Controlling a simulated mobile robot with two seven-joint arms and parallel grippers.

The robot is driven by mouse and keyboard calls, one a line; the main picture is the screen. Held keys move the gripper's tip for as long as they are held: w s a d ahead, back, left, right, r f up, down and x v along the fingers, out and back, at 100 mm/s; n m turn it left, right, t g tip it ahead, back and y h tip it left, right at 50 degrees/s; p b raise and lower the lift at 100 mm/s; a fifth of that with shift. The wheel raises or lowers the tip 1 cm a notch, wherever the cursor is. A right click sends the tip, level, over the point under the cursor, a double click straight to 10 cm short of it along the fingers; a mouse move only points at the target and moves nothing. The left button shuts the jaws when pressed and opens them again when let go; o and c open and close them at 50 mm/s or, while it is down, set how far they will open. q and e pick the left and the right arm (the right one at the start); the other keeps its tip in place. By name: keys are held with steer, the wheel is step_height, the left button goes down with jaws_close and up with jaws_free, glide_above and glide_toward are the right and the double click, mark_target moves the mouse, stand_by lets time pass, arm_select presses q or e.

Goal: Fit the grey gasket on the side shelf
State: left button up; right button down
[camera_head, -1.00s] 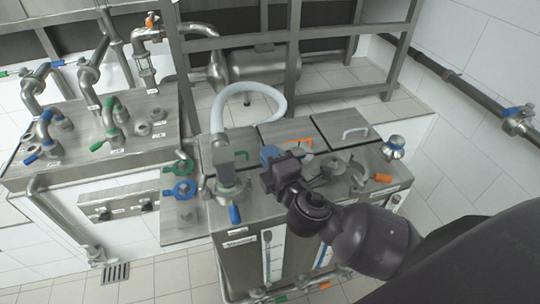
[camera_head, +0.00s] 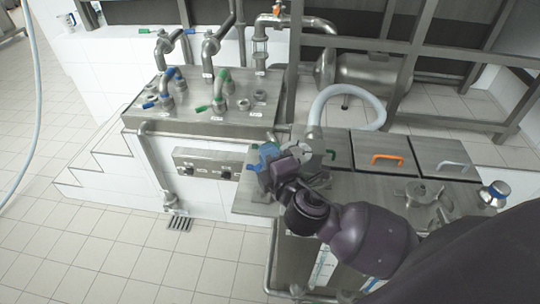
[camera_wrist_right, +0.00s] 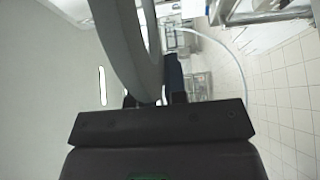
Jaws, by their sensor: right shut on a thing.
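My right gripper (camera_head: 268,165) is over the side shelf (camera_head: 248,202), at the left of the filler tank. In the right wrist view this gripper (camera_wrist_right: 153,98) is shut on a large grey ring, the grey gasket (camera_wrist_right: 118,45), which rises out of the top of the picture. In the head view I cannot clearly make out the gasket among the gripper and fittings. Blue and green parts show around the gripper tip, and the gripper hides part of the shelf. I cannot tell whether the gasket touches anything. My left gripper is not in view.
Behind stands a steel bench (camera_head: 205,118) with pipes and blue and green valves. The tank lid handles (camera_head: 387,157) and a white hose (camera_head: 345,92) lie to the right. A knob panel (camera_head: 208,165) is left of the shelf. The tiled floor at the left is clear.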

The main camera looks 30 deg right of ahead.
steer(key=w+a+f+m+h+b, duration=0.25)
steer(key=w+a+f+b, duration=0.2)
steer(key=w+f, duration=0.35)
arm_select(q)
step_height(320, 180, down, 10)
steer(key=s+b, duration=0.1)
steer(key=b, duration=0.3)
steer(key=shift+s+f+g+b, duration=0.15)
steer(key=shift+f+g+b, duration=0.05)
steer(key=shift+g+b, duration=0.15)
arm_select(e)
step_height(320, 180, down, 8)
steer(key=w+h, duration=0.2)
steer(key=shift+g, duration=0.3)
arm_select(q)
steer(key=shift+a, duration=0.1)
arm_select(e)
steer(key=shift+f, duration=0.15)
